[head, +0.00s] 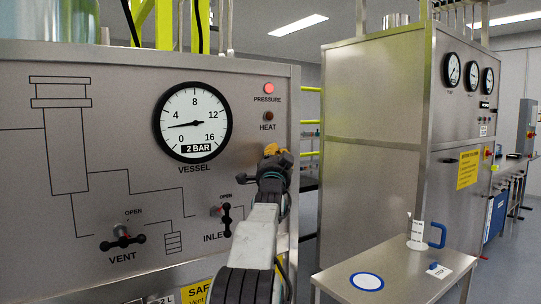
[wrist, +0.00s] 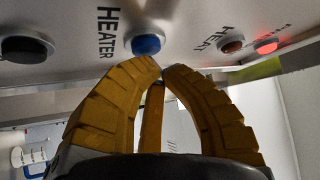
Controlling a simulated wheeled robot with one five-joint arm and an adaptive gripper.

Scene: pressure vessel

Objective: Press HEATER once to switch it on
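The HEATER button is a round blue button (wrist: 146,44) beside its HEATER label (wrist: 105,32) on the metal panel in the wrist view. In the head view it is hidden behind my gripper (head: 276,151). My gripper's yellow fingers (wrist: 160,66) are drawn together with their tips close below the blue button; I cannot tell whether they touch it. They hold nothing. The HEAT lamp (head: 268,116) is dark brown and looks unlit, also in the wrist view (wrist: 231,46).
A black button (wrist: 27,49) sits left of HEATER in the wrist view. The PRESSURE lamp (head: 269,88) glows red. The VESSEL gauge (head: 192,121), VENT valve (head: 122,237) and INLET valve (head: 225,216) are on the panel.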

